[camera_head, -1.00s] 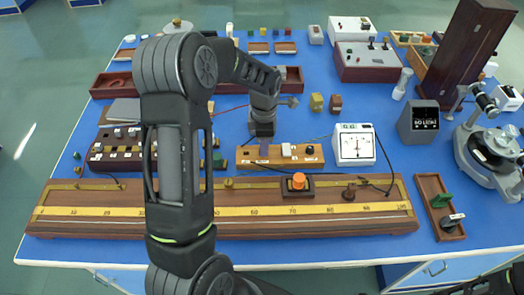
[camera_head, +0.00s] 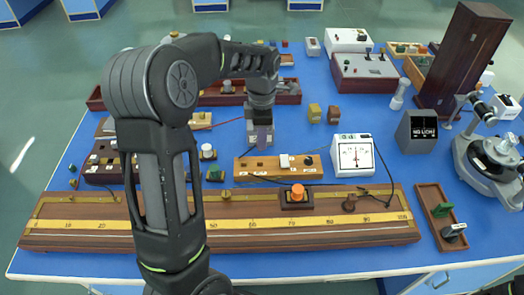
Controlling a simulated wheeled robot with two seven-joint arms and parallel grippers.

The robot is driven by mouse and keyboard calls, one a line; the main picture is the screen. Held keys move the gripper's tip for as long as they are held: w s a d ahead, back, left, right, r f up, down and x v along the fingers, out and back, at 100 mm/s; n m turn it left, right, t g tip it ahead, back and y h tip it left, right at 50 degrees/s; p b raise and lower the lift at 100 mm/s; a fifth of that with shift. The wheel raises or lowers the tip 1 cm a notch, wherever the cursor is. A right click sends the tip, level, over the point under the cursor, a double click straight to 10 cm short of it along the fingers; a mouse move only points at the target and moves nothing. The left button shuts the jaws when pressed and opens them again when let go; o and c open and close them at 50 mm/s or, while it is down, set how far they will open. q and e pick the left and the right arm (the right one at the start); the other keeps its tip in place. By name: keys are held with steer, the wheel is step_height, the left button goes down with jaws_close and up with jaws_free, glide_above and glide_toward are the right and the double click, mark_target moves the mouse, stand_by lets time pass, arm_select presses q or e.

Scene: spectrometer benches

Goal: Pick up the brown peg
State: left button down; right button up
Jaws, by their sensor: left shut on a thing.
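My left gripper (camera_head: 262,140) hangs fingers-down just behind the light wooden block (camera_head: 258,172) in the middle of the bench. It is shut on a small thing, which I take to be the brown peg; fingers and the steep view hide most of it. A narrow purplish-brown strip shows at the fingertips, above the block's back edge. The block carries a white piece (camera_head: 284,161), a black knob (camera_head: 308,161) and small dark holes. My right gripper is not in view.
A long ruler board (camera_head: 330,231) runs along the front, with an orange knob (camera_head: 297,191) on it. A white dial meter (camera_head: 352,154) stands right of the block. Small yellow (camera_head: 314,113) and brown (camera_head: 333,114) blocks stand behind. Blue bench shows between them.

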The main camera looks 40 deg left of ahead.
arm_select(q)
step_height(320, 180, up, 2)
stand_by(0.8)
steer(key=shift+r+p, duration=1.2)
steer(key=shift+r, duration=0.3)
steer(key=s+a+f+n+p, duration=0.1)
steer(key=s+a+f+n, duration=0.2)
steer(key=f, duration=0.3)
steer(key=shift+a+n+p, duration=0.4)
steer(key=shift+a+n, duration=0.15)
steer(key=shift+n, duration=0.25)
